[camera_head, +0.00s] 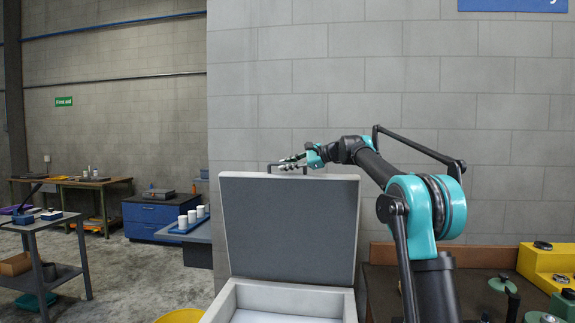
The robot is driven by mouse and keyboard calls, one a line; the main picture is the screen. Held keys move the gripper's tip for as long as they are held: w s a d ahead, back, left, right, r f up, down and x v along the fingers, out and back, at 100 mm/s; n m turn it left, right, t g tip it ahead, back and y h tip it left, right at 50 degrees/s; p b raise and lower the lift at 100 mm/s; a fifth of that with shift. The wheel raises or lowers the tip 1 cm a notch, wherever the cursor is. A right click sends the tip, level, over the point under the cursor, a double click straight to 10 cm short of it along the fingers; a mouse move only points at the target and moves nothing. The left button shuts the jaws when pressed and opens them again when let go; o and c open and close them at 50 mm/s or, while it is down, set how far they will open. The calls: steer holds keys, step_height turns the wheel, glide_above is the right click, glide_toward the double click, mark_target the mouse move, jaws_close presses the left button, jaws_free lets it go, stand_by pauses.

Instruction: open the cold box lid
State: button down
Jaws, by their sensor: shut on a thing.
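The cold box (281,292) stands in front of me at the bottom middle, a white box with thick walls. Its lid (287,226) is raised and stands about upright at the back, its grey inner face toward me. A thin dark handle (270,164) shows at the lid's top edge. My gripper (284,163) is at this top edge, shut on the handle. The fingers partly cover the handle. Only part of the box's pale inside shows.
A dark workbench (385,285) with yellow and green parts is at the right. A grey wall stands close behind the lid. A yellow round container (180,316) is on the floor at lower left. A steel cart (40,245), a blue cabinet (150,215) and white cups (190,217) on a table are farther left.

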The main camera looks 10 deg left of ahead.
steer(key=s+f+n, duration=0.1)
steer(key=s, duration=0.5)
steer(key=shift+f, duration=0.15)
steer(key=shift+a, duration=0.1)
steer(key=c, duration=1.5)
jaws_free()
steer(key=shift+c, duration=0.2)
steer(key=v, duration=1.2)
steer(key=shift+s+f, duration=0.2)
